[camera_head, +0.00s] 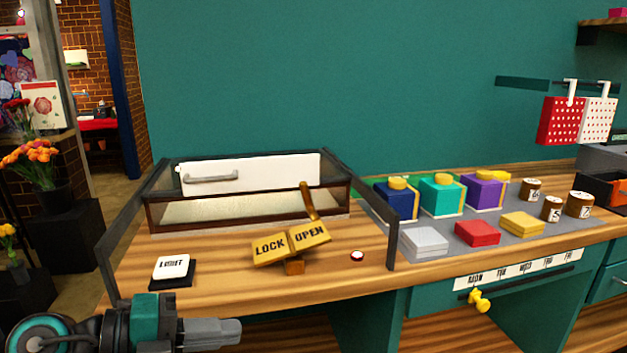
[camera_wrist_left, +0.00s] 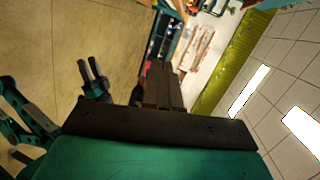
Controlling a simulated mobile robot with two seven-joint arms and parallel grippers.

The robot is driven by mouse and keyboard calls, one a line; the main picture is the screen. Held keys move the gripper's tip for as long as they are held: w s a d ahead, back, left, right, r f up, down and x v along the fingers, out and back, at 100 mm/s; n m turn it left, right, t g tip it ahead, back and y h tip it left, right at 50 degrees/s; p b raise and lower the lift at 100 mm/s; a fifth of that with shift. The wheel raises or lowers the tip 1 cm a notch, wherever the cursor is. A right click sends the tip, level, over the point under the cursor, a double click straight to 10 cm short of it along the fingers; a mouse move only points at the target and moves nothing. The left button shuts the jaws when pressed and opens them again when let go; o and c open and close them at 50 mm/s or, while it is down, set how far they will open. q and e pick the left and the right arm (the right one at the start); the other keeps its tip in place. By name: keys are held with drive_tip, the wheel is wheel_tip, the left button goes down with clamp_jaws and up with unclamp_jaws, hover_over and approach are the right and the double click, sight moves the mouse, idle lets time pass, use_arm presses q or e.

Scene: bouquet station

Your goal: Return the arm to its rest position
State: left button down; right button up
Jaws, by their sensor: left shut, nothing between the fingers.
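My left gripper (camera_head: 228,333) shows at the bottom left of the head view, in front of the counter's near edge. Its grey fingers are shut with nothing between them and point right. In the left wrist view its dark fingers (camera_wrist_left: 163,82) are together in the middle. My right gripper (camera_wrist_left: 88,68) shows small at the left of the left wrist view, its two dark fingers apart and empty. It is not in the head view.
The wooden counter (camera_head: 335,277) is just beyond my left gripper. On it are a LIGHT switch (camera_head: 171,268), a LOCK/OPEN sign (camera_head: 291,244), a glass case with a white handled lid (camera_head: 270,172), and coloured boxes (camera_head: 441,195). A yellow knob (camera_head: 479,300) sticks out of the front.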

use_arm(q)
drive_tip(key=s+a+f+n+t+y+p, duration=0.1)
drive_tip(key=a+f+n+t+y, duration=0.3)
drive_tip(key=f+n, duration=0.5)
drive_tip(key=a+f+n+t+y, duration=0.2)
drive_tip(key=f+n+t+y, duration=0.4)
drive_tip(key=n, duration=0.8)
drive_tip(key=s+f+n+g+y, duration=0.1)
drive_tip(key=s+f+n+g, duration=0.3)
drive_tip(key=s+f, duration=0.6)
wheel_tip(320, 180, down, 2)
drive_tip(key=shift+d+f+g+y, duration=0.15)
drive_tip(key=shift+d+g+y, duration=0.2)
drive_tip(key=shift+g, duration=0.25)
use_arm(e)
drive_tip(key=shift+s+d, duration=0.35)
drive_tip(key=shift+s, duration=0.2)
use_arm(q)
drive_tip(key=shift+w, duration=0.15)
use_arm(e)
drive_tip(key=shift+f, duration=0.1)
